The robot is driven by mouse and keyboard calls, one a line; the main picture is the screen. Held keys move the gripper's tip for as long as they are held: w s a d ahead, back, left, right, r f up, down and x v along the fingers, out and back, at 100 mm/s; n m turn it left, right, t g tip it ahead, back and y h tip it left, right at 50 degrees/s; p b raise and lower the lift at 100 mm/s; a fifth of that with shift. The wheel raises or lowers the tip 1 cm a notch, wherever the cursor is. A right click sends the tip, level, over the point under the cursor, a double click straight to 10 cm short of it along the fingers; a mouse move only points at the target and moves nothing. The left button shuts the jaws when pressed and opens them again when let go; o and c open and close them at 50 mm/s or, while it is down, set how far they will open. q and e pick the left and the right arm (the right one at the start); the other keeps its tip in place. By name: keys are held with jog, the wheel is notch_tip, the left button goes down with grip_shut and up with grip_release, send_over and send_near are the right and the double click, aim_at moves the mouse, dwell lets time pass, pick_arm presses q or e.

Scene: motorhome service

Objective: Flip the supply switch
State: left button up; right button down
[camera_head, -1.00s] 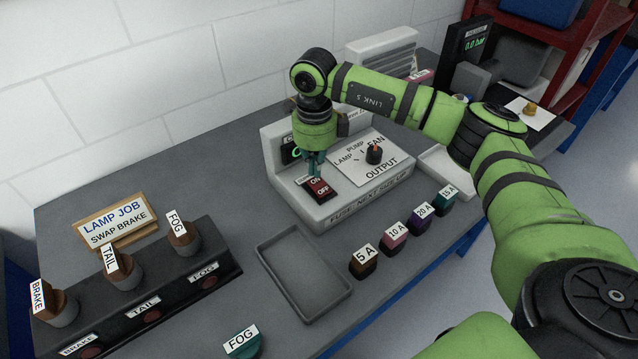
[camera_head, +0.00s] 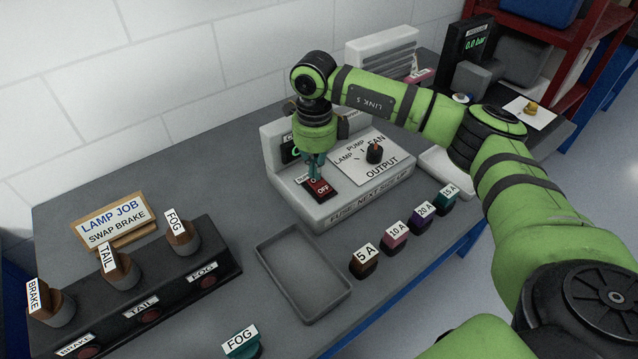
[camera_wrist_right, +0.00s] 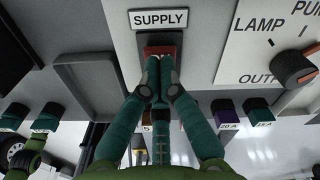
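The supply switch (camera_head: 321,190) is a red rocker on the sloped front of the grey-white panel unit (camera_head: 340,210). Its OFF half shows in the head view; its ON half is hidden behind the fingertips. My right gripper (camera_head: 315,174) points down at the switch from above, with its teal fingers together and nothing seen between them. In the right wrist view the fingertips (camera_wrist_right: 158,70) overlap the red switch (camera_wrist_right: 160,50) just below the SUPPLY label (camera_wrist_right: 159,19). They look to be touching it, but I cannot be sure. My left gripper is not in view.
An output dial (camera_head: 374,153) sits right of the switch. Several labelled fuses, such as the 5 A fuse (camera_head: 364,262), stand in front. An empty grey tray (camera_head: 303,275) lies left of them. A lamp block (camera_head: 150,290) and a job card (camera_head: 113,222) are at the left.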

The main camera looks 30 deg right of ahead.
jog(key=shift+s+f+b, duration=0.1)
jog(key=shift+f+b, duration=0.5)
jog(key=shift+f, duration=0.25)
dwell(0.3)
jog(key=shift+r+p, duration=0.55)
jog(key=shift+r, duration=0.2)
jog(key=shift+r+p, duration=1.55)
jog(key=shift+r, duration=1.3)
